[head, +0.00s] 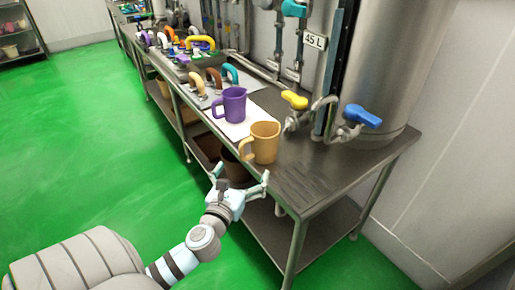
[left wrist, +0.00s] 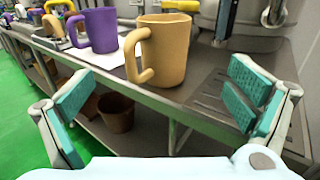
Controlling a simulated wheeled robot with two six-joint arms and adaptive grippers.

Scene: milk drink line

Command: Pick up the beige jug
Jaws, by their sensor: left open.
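The beige jug (head: 265,142) stands upright near the front edge of the metal table, with its handle toward the left. In the left wrist view the beige jug (left wrist: 163,50) is ahead, between the two fingers but beyond them. My left gripper (head: 243,178) is open and empty, in front of the table edge and a little below the jug. It also shows in the left wrist view (left wrist: 162,100), with its teal pads wide apart. My right gripper is not in view.
A purple jug (head: 231,105) stands on a white sheet (head: 246,125) just behind the beige jug. Several coloured handles are further back. A metal tank (head: 385,70) with yellow (head: 294,99) and blue (head: 362,116) valve handles stands at the right. A brown pot (head: 236,167) is on the lower shelf.

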